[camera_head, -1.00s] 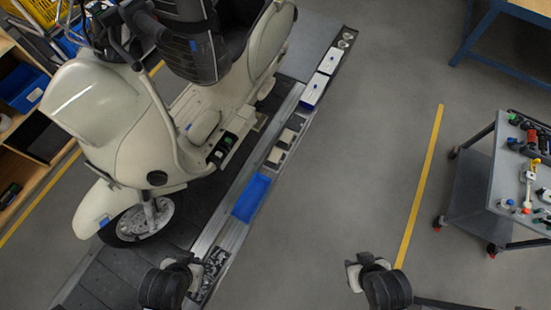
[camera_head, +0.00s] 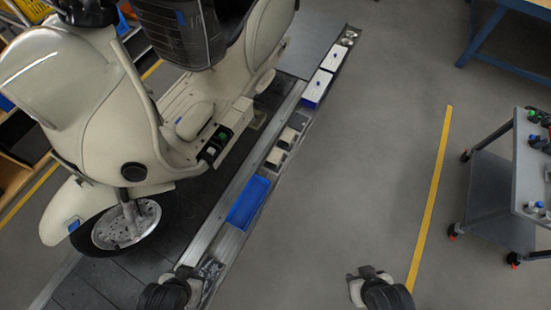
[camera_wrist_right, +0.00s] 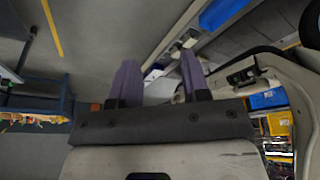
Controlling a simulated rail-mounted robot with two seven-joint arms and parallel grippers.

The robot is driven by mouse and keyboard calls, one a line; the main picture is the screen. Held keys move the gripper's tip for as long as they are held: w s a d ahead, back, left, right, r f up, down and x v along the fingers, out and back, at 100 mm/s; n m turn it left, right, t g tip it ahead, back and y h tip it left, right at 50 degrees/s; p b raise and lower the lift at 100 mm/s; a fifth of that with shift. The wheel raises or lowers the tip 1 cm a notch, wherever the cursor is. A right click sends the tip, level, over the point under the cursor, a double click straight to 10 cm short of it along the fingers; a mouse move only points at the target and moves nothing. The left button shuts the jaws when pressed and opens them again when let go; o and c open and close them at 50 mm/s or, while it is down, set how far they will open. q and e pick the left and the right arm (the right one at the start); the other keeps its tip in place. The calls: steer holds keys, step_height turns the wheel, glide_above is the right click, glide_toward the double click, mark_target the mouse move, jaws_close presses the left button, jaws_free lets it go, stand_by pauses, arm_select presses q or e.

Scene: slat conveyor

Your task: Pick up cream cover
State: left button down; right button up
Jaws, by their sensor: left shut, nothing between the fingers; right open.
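Two small cream covers, one (camera_head: 289,136) farther and one (camera_head: 276,157) nearer, lie in dark compartments of the narrow parts rail beside the cream scooter (camera_head: 85,115). My left gripper (camera_head: 187,271) is shut and empty near the rail's near end, well short of the covers. My right gripper (camera_head: 368,272) is open and empty over the floor right of the rail. In the right wrist view its two purple fingers (camera_wrist_right: 158,78) stand apart, with the rail in the distance.
A blue tray (camera_head: 248,203) lies on the rail nearer than the covers. White and blue boxes (camera_head: 317,86) lie beyond them. A grey cart (camera_head: 520,175) stands at right. The floor between rail and yellow line (camera_head: 437,170) is clear.

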steer(key=o, duration=1.1)
steer(key=shift+a, duration=0.15)
steer(key=shift+w, duration=0.1)
